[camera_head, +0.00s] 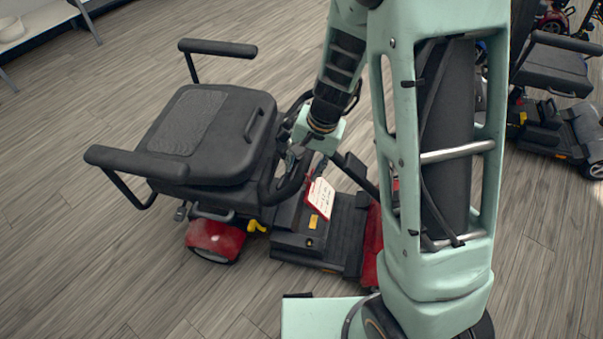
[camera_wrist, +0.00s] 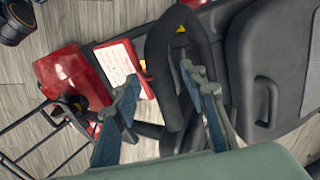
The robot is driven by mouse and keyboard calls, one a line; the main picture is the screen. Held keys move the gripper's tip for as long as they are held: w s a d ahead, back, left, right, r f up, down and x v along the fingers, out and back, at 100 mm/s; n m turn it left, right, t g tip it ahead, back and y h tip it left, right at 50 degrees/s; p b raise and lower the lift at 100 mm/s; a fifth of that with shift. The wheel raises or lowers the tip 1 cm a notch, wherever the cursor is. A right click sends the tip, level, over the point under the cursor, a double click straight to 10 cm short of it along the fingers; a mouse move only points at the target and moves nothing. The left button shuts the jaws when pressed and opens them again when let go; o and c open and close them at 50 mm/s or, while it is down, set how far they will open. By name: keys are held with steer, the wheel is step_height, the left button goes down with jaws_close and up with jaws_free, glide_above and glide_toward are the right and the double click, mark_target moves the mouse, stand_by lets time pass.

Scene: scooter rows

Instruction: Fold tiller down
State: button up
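The scooter's tiller (camera_head: 356,174) slopes from the front of the scooter toward the folded seat (camera_head: 215,130). Its black loop handle (camera_head: 287,184) is close to the seat's edge; the loop also shows in the wrist view (camera_wrist: 160,48). A red-edged tag with white paper (camera_head: 320,197) hangs by the tiller and shows in the wrist view (camera_wrist: 119,64). My gripper (camera_head: 297,157) is above the handle. In the wrist view its two fingers (camera_wrist: 162,88) are apart, with part of the black loop between or beneath them. I cannot tell whether they touch it.
The scooter's black floor deck (camera_head: 340,228) lies below the tiller. Armrests (camera_head: 136,163) stick out beside the seat. Another scooter (camera_head: 560,100) stands at the right, and a white bench (camera_head: 35,30) at the upper left. The wood floor at lower left is clear.

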steer(key=shift+x, duration=1.2)
steer(key=shift+r, duration=0.1)
jaws_close()
